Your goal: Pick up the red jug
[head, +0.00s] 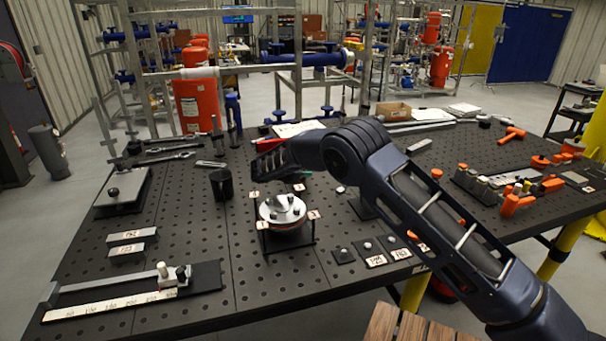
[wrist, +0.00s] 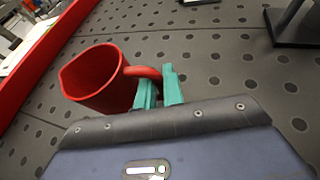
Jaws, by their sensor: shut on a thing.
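The red jug (wrist: 95,78) shows in the wrist view, at the left of my gripper (wrist: 158,80), with its open mouth facing left and up in the picture. The two teal fingers are closed on the jug's handle (wrist: 143,72), one on each side. The jug's body is outside the fingers. I cannot tell whether its base touches the bench. In the head view my gripper (head: 264,165) is over the middle of the bench and its fingers are hidden. I cannot make out the jug clearly there.
A red-edged tray (wrist: 45,62) lies beyond the jug. On the perforated bench (head: 200,250), a round metal fixture (head: 283,210) stands in front of my gripper and a black cup (head: 221,184) to its left. Wrenches (head: 165,157) lie at the back left, orange-handled tools (head: 512,134) at the right.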

